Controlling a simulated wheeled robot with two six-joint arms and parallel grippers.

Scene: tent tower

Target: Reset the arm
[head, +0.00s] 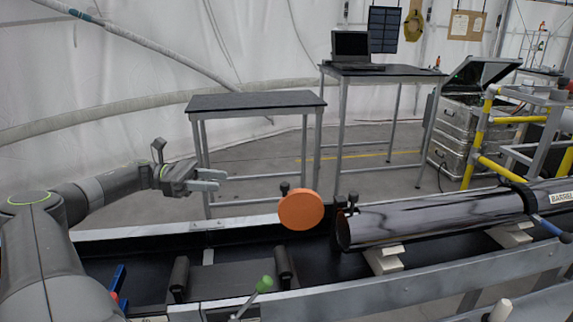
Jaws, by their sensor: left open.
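My left arm comes in from the left and reaches toward the middle. My left gripper (222,180) is open and empty, with its two fingers pointing right. It is above the far rail of the black trough, left of an orange disc (301,210) and apart from it. The disc stands upright near the open end of a dark shiny barrel (430,219). My right gripper is not in view.
The barrel lies on pale blocks (383,258) in a long trough with metal rails (400,293). A green-knobbed lever (264,284) stands at the near rail. Behind are a bare table (255,100), a table with a laptop (352,48), and yellow railings (478,140).

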